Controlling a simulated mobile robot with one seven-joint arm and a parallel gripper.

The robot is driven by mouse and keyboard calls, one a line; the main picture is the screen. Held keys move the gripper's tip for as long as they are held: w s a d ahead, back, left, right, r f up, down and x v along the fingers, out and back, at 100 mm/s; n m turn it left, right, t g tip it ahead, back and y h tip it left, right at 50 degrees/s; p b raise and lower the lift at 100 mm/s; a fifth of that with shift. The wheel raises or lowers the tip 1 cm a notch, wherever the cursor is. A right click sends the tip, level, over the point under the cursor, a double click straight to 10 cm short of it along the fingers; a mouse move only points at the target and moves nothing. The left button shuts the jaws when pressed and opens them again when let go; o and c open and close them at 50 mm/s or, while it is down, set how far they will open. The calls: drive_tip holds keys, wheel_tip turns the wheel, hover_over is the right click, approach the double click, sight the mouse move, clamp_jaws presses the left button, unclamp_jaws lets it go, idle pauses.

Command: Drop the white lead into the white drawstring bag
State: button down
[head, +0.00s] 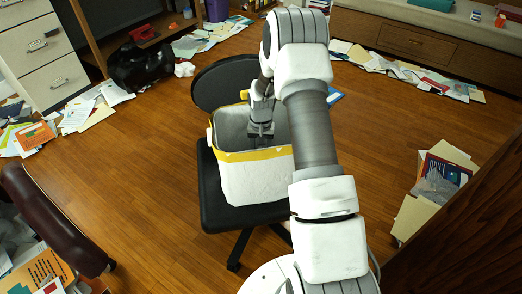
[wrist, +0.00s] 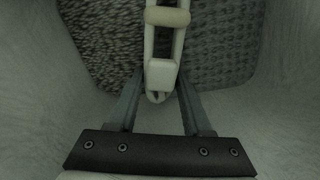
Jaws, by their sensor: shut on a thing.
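The white drawstring bag (head: 255,180) stands upright and open on the black office chair, with a yellow band around its rim. My gripper (head: 262,132) reaches down into the bag's mouth. In the wrist view my gripper (wrist: 160,98) is shut on the white lead (wrist: 162,75), a bundled white cord with a pale block and a band on it. Pale bag walls (wrist: 285,110) surround the gripper on both sides. A dark patterned surface shows beyond the lead. The lead is hidden in the head view.
The black chair (head: 215,205) carries the bag, its backrest behind it. Papers lie scattered on the wooden floor around the edges. A white drawer cabinet (head: 45,60) is at the back left, a maroon chair (head: 50,220) at the front left. Floor around the chair is mostly clear.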

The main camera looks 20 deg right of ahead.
drive_tip(key=shift+c, duration=1.3)
unclamp_jaws()
drive_tip(key=s+a+r+n+t+p, duration=0.1)
drive_tip(key=s+a+r+p, duration=0.15)
drive_tip(key=r, duration=1.15)
drive_tip(key=s+a+r+p, duration=0.1)
drive_tip(key=r+p, duration=0.2)
drive_tip(key=r, duration=1)
drive_tip(key=s+a+r+n+t, duration=0.1)
drive_tip(key=s+a+r, duration=0.2)
drive_tip(key=s+r, duration=0.4)
drive_tip(key=s+a+r+n+t, duration=0.2)
drive_tip(key=s+a+r, duration=0.1)
drive_tip(key=s+r, duration=0.4)
drive_tip(key=s+a+n+t, duration=0.2)
drive_tip(key=s, duration=0.9)
wheel_tip(320, 180, up, 19)
drive_tip(key=p, duration=1.9)
drive_tip(key=shift+r, duration=0.2)
